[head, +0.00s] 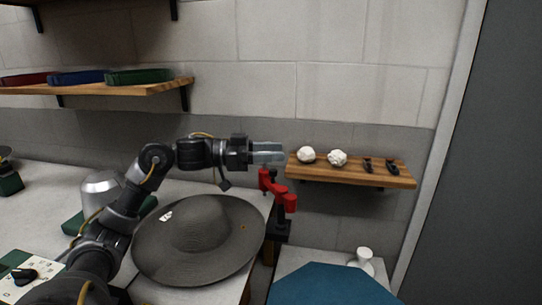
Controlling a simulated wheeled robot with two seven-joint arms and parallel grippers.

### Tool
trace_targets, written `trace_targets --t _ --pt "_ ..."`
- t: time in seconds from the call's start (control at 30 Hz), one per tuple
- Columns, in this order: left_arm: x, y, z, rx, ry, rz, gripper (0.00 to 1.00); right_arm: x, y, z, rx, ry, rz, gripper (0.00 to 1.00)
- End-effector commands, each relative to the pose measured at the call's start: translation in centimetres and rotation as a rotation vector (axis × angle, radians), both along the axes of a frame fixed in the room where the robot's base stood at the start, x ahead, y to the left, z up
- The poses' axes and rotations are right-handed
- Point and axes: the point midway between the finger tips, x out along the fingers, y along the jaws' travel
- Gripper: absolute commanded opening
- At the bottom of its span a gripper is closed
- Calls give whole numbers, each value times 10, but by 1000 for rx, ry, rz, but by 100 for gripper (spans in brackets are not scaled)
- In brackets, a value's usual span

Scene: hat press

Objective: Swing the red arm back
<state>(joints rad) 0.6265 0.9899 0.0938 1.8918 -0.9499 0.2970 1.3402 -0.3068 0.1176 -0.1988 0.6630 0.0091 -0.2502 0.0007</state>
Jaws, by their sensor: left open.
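The red arm (279,188) stands on a dark post near the middle of the head view, just right of the hat. It has a red knob-like part at its upper left and another at its lower right end. My left gripper (271,152) is open and points right, just above the top of the red arm in the picture. I see nothing between its fingers. I cannot tell whether it touches the red arm. A wide grey hat (196,223) lies on the counter below my left arm. My right gripper is not in view.
A small wooden shelf (345,178) on the wall holds two white crumpled balls and two dark tools. A blue surface (333,287) fills the lower right, with a white object (364,255) beside it. A metal dome (101,187) stands at left. An upper shelf (160,88) holds coloured trays.

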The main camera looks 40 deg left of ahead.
Motion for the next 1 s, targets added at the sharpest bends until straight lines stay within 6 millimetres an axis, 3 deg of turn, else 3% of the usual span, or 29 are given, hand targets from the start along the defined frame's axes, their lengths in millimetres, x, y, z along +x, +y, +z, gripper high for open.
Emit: trace_targets --t 0.2,0.43,0.57,0.67,0.8,1.0 --pt "-9 -6 4 2 1 1 44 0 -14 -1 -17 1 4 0" --pt "-10 -6 5 0 1 1 44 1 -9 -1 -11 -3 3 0" --pt "-9 -6 10 0 1 1 29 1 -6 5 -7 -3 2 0" --pt "-10 -6 30 1 1 1 16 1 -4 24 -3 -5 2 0" --pt "-9 -6 77 1 1 1 0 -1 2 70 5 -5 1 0" --pt "-9 -6 126 0 1 1 0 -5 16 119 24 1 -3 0"
